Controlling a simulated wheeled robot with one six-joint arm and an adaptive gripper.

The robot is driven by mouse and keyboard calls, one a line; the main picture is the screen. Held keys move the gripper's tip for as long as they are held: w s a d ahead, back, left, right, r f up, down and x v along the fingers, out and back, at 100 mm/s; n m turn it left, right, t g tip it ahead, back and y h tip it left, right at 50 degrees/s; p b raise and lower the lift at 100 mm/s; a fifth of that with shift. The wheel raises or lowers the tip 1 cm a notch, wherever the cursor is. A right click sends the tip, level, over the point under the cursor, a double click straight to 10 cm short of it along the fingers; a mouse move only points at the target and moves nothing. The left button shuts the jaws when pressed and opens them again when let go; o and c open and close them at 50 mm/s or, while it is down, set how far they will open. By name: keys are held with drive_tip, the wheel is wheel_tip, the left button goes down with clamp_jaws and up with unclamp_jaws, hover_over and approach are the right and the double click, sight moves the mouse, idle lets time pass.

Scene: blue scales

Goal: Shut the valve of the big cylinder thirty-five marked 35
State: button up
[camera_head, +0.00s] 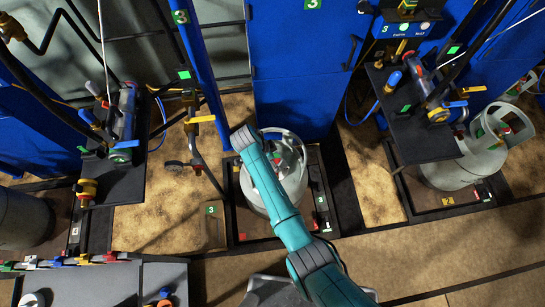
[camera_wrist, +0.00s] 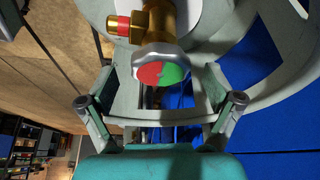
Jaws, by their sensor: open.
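A pale grey big cylinder (camera_head: 297,188) stands on a scale in the middle of the head view, partly covered by my teal arm. I cannot read a 35 on it. In the wrist view its grey collar (camera_wrist: 265,85) curves around a brass valve (camera_wrist: 157,20) with a red-tipped side outlet. The valve's round knob (camera_wrist: 161,72) has a grey rim and a half red, half green face. My gripper (camera_wrist: 160,88) is open, with one finger on each side of the knob. Gaps show between knob and fingers. In the head view the fingers are hidden.
A second grey cylinder (camera_head: 462,168) stands on a scale at the right. Black stands with filling equipment (camera_head: 123,125) are at left and right. Blue panels (camera_head: 292,85) rise behind. A grey table (camera_head: 105,283) is at the lower left. Brown floor (camera_head: 400,262) is open in front.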

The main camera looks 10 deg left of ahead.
drive_tip(key=v, duration=1.2)
idle(0.4)
drive_tip(key=s+d+f+n+t+y, duration=0.2)
drive_tip(key=s+d+f+n, duration=0.3)
drive_tip(key=d+f, duration=0.55)
drive_tip(key=s+d+n+t+y, duration=0.2)
drive_tip(key=s+d+t+y, duration=0.1)
drive_tip(key=s+d, duration=0.8)
drive_tip(key=s+d+r+n+t, duration=0.3)
drive_tip(key=s+d+r, duration=0.1)
drive_tip(key=s+r, duration=0.75)
drive_tip(key=s+d+r+t, duration=0.1)
drive_tip(key=s+r, duration=0.2)
drive_tip(key=r, duration=0.3)
drive_tip(key=s+d+r+n+t, duration=0.1)
drive_tip(key=s+r+t, duration=0.1)
drive_tip(key=r, duration=0.4)
drive_tip(key=s+d+r+n+t+h, duration=0.1)
drive_tip(key=s+r, duration=0.3)
drive_tip(key=r, duration=0.2)
drive_tip(key=shift+s+r, duration=0.3)
drive_tip(key=shift+s, duration=0.1)
